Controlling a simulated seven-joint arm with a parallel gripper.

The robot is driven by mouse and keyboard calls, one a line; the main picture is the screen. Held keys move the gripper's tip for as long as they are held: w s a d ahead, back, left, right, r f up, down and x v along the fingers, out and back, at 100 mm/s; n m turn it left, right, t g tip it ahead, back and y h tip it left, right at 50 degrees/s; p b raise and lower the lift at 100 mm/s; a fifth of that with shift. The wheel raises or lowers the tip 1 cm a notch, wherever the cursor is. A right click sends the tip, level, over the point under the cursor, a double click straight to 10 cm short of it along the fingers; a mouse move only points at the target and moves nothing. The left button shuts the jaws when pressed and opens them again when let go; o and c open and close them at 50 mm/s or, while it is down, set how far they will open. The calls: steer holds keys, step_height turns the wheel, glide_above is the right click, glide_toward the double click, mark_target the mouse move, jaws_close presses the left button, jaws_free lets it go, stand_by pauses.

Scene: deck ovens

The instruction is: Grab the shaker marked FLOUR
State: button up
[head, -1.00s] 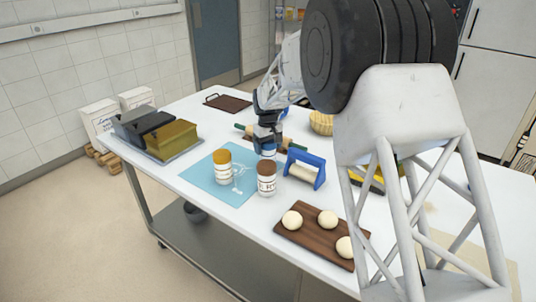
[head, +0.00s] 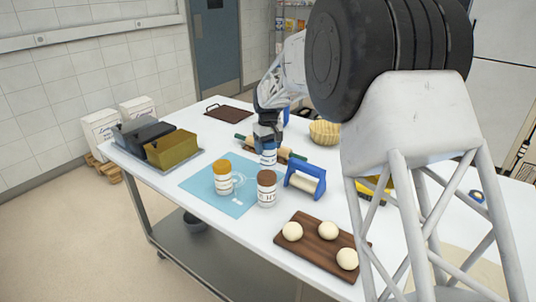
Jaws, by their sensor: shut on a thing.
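My gripper (head: 268,143) is shut on a white shaker with blue on it (head: 268,157), behind the other two shakers. The fingers hide its top, and its label is too small to read. Whether it touches the table or hangs just above it, I cannot tell. A shaker with an orange lid (head: 222,180) stands upright on the light blue mat (head: 205,186). A shaker with a brown lid (head: 267,190) stands upright at the mat's right edge. I cannot read the lettering on either label, so I cannot tell which shaker is marked FLOUR.
A blue-framed roller (head: 305,182) stands right of the held shaker. A rolling pin (head: 290,154) lies just behind it, with a basket (head: 325,132) beyond. A dark board (head: 313,253) with dough balls is at the front. Loaf tins (head: 171,148) are at left.

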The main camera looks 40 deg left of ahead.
steer(key=shift+r, duration=2.8)
